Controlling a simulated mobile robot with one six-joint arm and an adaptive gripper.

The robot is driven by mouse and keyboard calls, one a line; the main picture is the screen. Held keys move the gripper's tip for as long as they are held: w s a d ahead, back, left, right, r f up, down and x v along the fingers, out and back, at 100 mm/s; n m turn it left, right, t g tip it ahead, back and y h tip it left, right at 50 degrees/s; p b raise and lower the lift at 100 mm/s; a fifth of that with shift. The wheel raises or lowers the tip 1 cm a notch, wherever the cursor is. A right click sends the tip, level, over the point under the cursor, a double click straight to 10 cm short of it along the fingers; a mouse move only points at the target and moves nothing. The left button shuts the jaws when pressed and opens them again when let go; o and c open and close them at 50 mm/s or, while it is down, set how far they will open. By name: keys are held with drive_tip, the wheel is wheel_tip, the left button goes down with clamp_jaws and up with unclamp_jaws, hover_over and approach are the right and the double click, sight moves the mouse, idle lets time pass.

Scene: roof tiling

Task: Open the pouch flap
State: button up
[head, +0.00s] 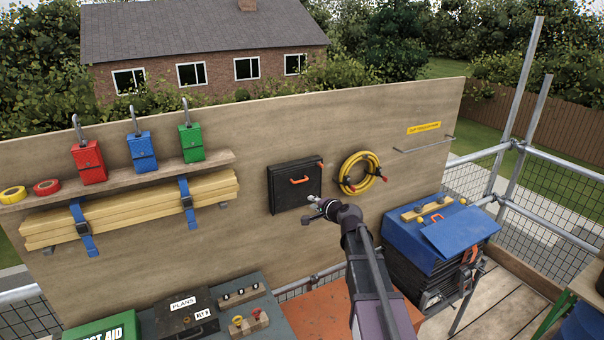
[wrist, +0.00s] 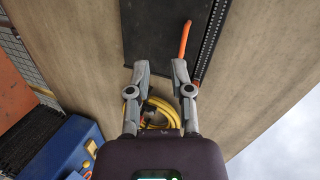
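A flat black pouch (head: 296,187) is fixed upright on the wooden board, its front flap lying closed. An orange pull handle (head: 299,180) sits on the flap. My gripper (head: 312,208) is by the pouch's lower right corner in the head view. In the wrist view my gripper (wrist: 160,68) is open, with nothing between its fingers. There the pouch (wrist: 155,30) is ahead of the fingers, with a dotted strip along one edge. The orange handle (wrist: 185,38) is just beyond the right fingertip; I cannot tell if they touch.
A coiled yellow hose (head: 347,186) hangs right of the pouch. A blue cover (head: 405,236) lies over a black stack at right. A shelf (head: 120,182) at left holds red, blue and green items and tape rolls. A black case (head: 185,312) marked PLANS stands below.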

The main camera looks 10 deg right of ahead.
sight(301, 181)
drive_tip(key=w+d+r+m, duration=0.1)
drive_tip(key=w+d+r+m+t, duration=0.1)
drive_tip(key=r, duration=0.1)
drive_tip(key=shift+w+d+t+h, duration=0.2)
drive_tip(key=shift+t+h, duration=0.1)
drive_tip(key=shift+h, duration=0.1)
drive_tip(key=b+x, duration=0.2)
drive_tip(key=x, duration=1.2)
drive_tip(key=shift+s, duration=0.1)
clamp_jaws()
